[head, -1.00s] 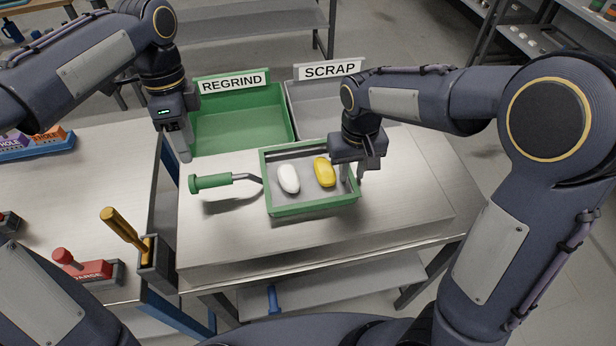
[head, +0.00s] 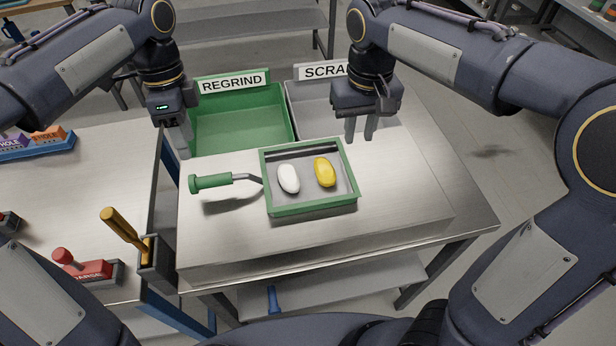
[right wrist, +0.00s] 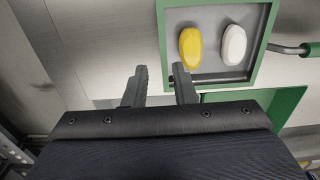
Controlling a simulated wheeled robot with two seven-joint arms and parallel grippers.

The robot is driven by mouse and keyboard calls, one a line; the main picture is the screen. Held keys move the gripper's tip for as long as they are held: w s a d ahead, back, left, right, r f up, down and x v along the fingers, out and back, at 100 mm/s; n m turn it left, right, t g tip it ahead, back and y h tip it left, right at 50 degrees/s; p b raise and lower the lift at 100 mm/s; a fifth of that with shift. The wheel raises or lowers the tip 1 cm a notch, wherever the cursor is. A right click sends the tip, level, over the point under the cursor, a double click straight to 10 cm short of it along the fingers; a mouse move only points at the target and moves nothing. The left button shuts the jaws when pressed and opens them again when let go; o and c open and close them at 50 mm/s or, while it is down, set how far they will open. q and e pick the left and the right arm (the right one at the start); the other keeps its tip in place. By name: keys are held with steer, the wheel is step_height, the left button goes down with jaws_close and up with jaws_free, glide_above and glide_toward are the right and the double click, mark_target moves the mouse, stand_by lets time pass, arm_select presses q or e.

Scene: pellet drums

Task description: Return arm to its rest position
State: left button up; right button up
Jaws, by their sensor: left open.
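My right gripper (head: 361,128) is raised above the table behind and right of the green-rimmed tray, in front of the SCRAP bin. Its two fingers are apart with nothing between them; they also show in the right wrist view (right wrist: 160,85). My left gripper (head: 180,145) hangs over the left edge of the green REGRIND bin, apart from the tray, with its fingers overlapping in view. It is open and empty. The tray (head: 310,209) lies on the steel table with a white pellet (head: 288,178) and a yellow pellet (head: 324,172) side by side in it.
A green-handled tool (head: 211,182) extends left from the tray. The REGRIND bin (head: 240,125) and grey SCRAP bin (head: 310,108) stand at the back. A yellow-handled tool (head: 122,229) stands in a holder at left. The table's right side is clear.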

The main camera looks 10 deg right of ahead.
stand_by(0.4)
arm_select(q)
steer(key=s+a+n+t+h, duration=0.1)
steer(key=s+a+n+t, duration=0.25)
steer(key=s+n, duration=0.5)
steer(key=s+a+f+n+t+h, duration=0.1)
steer(key=s+f+n+t, duration=0.3)
steer(key=s+n, duration=0.6)
steer(key=s+f+h, duration=0.1)
steer(key=s+f, duration=0.1)
steer(key=s, duration=0.1)
steer(key=shift+s+h, duration=0.15)
steer(key=shift+h, duration=0.15)
arm_select(e)
steer(key=s+d+f+m+t+y, duration=0.1)
steer(key=s+d+f+t+y, duration=0.1)
steer(key=s, duration=0.7)
steer(key=s+d+f+m+t+y, duration=0.1)
steer(key=s+d+f+t, duration=0.1)
steer(key=s, duration=0.8)
steer(key=shift+s+d+f+t+y, duration=0.25)
steer(key=shift+f+t+y, duration=0.15)
steer(key=shift+f+t, duration=0.4)
